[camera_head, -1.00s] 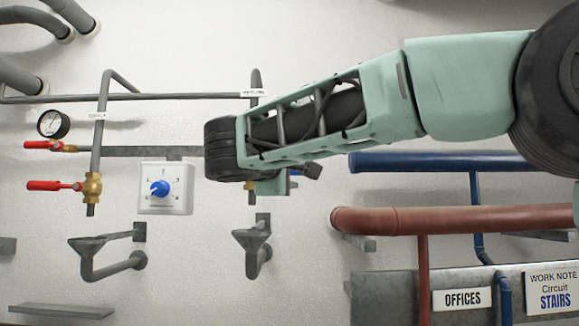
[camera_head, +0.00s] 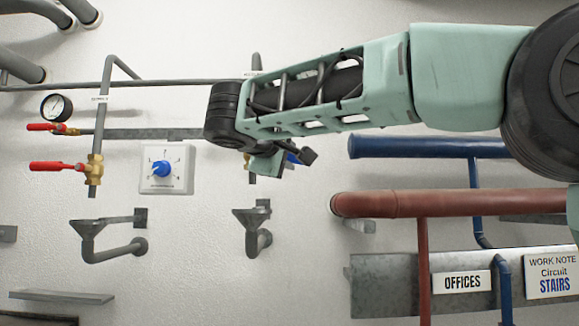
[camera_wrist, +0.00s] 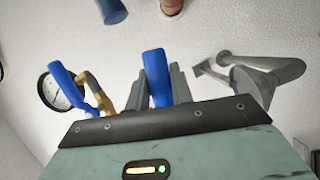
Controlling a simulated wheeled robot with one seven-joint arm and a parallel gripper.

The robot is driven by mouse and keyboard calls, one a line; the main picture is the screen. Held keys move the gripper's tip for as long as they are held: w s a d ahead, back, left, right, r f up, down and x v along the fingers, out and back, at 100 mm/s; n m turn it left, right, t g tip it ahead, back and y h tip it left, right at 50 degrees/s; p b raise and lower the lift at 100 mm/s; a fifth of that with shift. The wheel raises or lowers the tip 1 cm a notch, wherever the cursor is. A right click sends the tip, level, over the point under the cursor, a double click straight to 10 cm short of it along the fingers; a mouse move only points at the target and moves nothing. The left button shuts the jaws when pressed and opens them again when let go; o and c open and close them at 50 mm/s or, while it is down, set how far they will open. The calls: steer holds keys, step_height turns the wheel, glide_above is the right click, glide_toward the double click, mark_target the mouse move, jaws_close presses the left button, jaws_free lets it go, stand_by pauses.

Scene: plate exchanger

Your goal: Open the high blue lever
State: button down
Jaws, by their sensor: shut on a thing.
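In the wrist view, my gripper (camera_wrist: 156,82) is shut on a blue lever (camera_wrist: 154,64); the lever's end sticks out between the grey fingers. A second blue lever (camera_wrist: 66,80) stands to its left, apart from the fingers, beside a round gauge and a brass fitting (camera_wrist: 98,92). The held lever is the one nearer the grey drain funnel. In the head view, my gripper (camera_head: 305,157) is mostly hidden by my wrist, and only a small bit of blue lever (camera_head: 293,158) shows. The held lever's valve is hidden.
The gauge (camera_wrist: 62,90) is at the left of the wrist view, the drain funnel (camera_wrist: 258,78) at the right. In the head view, a blue pipe (camera_head: 420,147) and a red pipe (camera_head: 450,204) run right of my gripper. Two red levers (camera_head: 58,166) are at far left.

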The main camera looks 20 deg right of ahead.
steer(key=w+a+f+m+y+b, duration=0.1)
steer(key=a+f+m+y+b, duration=0.3)
steer(key=b, duration=0.5)
steer(key=shift+w+a+f+m+g+y, duration=0.35)
steer(key=shift+f+m, duration=0.6)
steer(key=shift+m, duration=0.95)
steer(key=shift+s, duration=0.1)
steer(key=c, duration=1.2)
jaws_free()
steer(key=v, duration=1.7)
steer(key=shift+s, duration=0.2)
